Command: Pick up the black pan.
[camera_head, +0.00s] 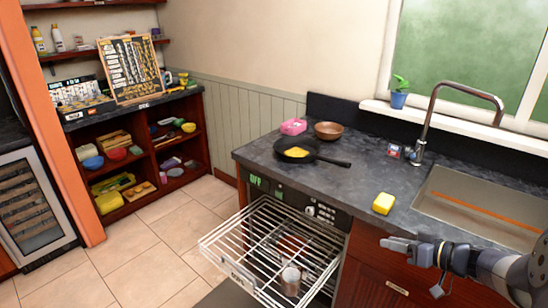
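The black pan (312,157) sits on the dark countertop (364,171), left of the sink. Its handle points right, and something yellow (296,152) lies in it. My gripper (387,243) is at the lower right, in front of the counter and lower in the picture than the pan. It is apart from the pan and holds nothing that I can see. Its fingers are small and seen from the side, so their gap cannot be made out.
An open wire drawer (238,273) juts out below the counter, with a metal cup (290,280) in it. A yellow sponge (383,203), a brown bowl (328,131) and a pink box (293,126) stand on the counter. The faucet (432,112) and sink (470,189) are to the right.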

